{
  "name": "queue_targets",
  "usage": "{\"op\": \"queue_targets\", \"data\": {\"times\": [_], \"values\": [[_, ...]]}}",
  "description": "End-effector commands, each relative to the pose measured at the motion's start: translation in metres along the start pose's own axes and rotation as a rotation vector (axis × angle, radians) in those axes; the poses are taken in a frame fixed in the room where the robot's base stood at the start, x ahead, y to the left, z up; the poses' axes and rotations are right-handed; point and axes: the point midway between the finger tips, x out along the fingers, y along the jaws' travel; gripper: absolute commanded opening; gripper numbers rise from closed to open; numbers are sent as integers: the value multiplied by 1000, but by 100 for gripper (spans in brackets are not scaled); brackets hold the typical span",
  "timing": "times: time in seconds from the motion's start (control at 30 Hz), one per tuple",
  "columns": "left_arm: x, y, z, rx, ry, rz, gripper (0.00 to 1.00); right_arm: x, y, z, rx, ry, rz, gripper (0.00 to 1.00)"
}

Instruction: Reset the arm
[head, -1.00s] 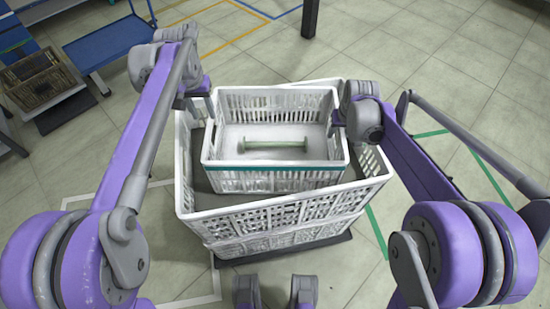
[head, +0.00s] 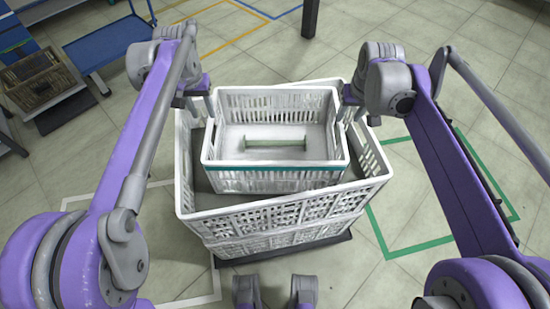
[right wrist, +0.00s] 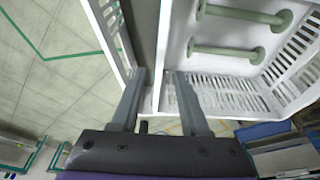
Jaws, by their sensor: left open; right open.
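A small white basket (head: 275,180) with a teal stripe sits inside a larger white crate (head: 290,218). A pale green bobbin (head: 275,143) lies in the basket; the right wrist view shows two bobbins, one nearer (right wrist: 225,52) and one farther (right wrist: 240,14). My left gripper (head: 207,107) is open at the basket's left end; its fingertips are partly hidden. My right gripper (head: 349,110) is open at the basket's right end. In the right wrist view my right gripper (right wrist: 159,76) has its fingers apart near the basket's rim (right wrist: 164,50), with nothing clamped.
A blue cart (head: 108,40) stands at the back left, beside a shelf with a brown woven basket (head: 40,80). A dark post (head: 310,18) stands at the back. Tiled floor with green, white and yellow lines is clear to the right of the crate.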

Motion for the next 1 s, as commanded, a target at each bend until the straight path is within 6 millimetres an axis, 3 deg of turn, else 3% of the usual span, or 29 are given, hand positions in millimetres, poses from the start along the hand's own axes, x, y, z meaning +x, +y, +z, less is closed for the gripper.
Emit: {"op": "queue_targets", "data": {"times": [0.43,0.57,0.67,0.77,1.0], "values": [[0,0,1,0,1,0,45,0,0,1,0,0,0,45],[-4,2,16,0,16,0,45,-4,-2,16,0,8,0,45],[-7,4,44,1,46,-1,45,-8,-4,44,0,22,1,45],[-6,8,85,1,88,-2,45,-10,-8,83,0,44,1,45],[17,13,188,1,189,-2,45,0,-14,183,0,94,2,45]]}}
